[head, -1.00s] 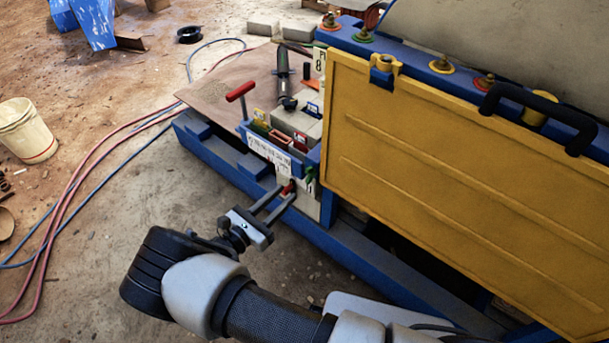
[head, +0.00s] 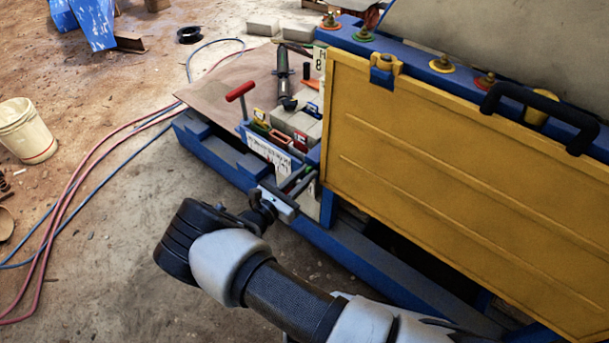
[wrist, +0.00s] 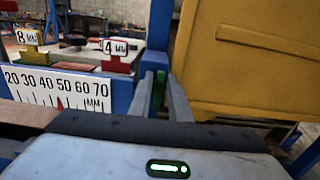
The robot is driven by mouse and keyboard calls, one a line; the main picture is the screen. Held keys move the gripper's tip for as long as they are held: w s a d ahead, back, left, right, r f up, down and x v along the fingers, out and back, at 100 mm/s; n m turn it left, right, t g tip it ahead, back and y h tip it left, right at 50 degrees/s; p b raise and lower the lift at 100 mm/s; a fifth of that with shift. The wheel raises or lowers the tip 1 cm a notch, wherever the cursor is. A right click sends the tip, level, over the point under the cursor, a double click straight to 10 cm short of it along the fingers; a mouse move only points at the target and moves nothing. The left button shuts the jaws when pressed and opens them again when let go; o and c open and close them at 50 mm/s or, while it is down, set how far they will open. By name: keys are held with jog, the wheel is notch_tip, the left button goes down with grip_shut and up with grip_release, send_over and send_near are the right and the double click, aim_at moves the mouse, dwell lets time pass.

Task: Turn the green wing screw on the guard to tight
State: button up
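The green wing screw (wrist: 159,89) shows in the wrist view as a narrow upright green piece between my two fingers, beside the left edge of the yellow guard (wrist: 245,65). Its shape and setting are mostly hidden. In the head view the yellow guard (head: 440,180) is a large upright panel, and my gripper (head: 304,179) points at the blue frame near its lower left edge. My fingers are apart, one on each side of the green piece in the wrist view. I cannot tell whether they touch it.
A white millimetre scale (wrist: 60,88) with a red pointer is left of my fingers. Tags marked 8 MM (wrist: 28,37) and 4 MM (wrist: 115,47) stand behind it. A red T-handle (head: 240,91) rises from the blue frame. Hoses (head: 75,185) and a bucket (head: 25,130) are on the floor at left.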

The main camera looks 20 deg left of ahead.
grip_shut()
jog(key=shift+m, duration=0.3)
jog(key=shift+s+d+f+m+b, duration=0.1)
jog(key=shift+d+f+m+b, duration=0.4)
jog(key=shift+m, duration=2.35)
jog(key=shift+s+f+m+b, duration=0.15)
jog(key=shift+m+b, duration=0.8)
jog(key=shift+m, duration=1.95)
jog(key=shift+s+d+f+m+b, duration=0.2)
jog(key=shift+m+b, duration=0.5)
jog(key=shift+m, duration=2.15)
jog(key=shift+w, duration=0.1)
jog(key=shift+o, duration=1.9)
grip_release()
